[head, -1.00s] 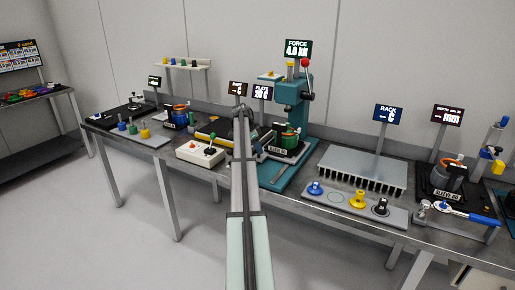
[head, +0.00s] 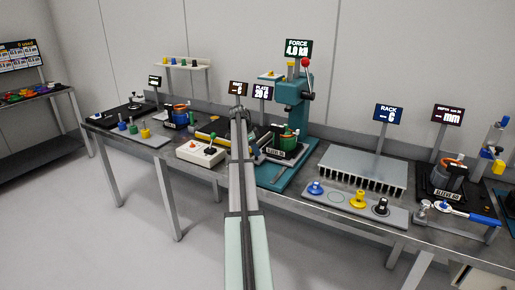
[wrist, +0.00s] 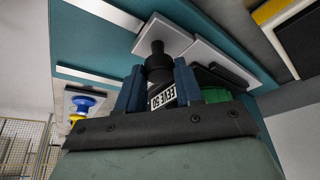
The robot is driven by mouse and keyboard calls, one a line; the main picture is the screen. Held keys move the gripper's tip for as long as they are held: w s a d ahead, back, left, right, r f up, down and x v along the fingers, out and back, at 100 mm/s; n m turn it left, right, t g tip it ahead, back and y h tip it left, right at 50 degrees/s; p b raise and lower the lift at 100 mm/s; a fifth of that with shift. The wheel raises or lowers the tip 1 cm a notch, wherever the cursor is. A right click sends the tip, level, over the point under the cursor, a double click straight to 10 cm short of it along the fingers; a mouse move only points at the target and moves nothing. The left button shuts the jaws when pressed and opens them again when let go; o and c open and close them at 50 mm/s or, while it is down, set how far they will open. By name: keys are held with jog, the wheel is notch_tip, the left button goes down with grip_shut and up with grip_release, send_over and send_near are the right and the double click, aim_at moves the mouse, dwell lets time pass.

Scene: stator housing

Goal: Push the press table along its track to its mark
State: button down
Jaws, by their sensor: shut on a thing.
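The green part (wrist: 218,95) shows behind the right finger. In the head view, my arm hides most of the gripper and the knob. I cannot make out the table's mark.
A white control box (head: 201,152) stands left of my arm. A finned grey rack (head: 362,168) and a grey tray (head: 337,198) with blue, yellow and black pieces are on the right. The press column, with its red-knobbed lever (head: 305,63), rises behind the table.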

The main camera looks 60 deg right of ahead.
jog(key=a, duration=2)
jog(key=c, duration=1)
grip_release()
jog(key=shift+a, duration=0.1)
jog(key=shift+o, duration=1.2)
jog(key=shift+r, duration=0.1)
jog(key=v, duration=1.3)
jog(key=shift+r, duration=0.3)
jog(key=shift+w, duration=0.15)
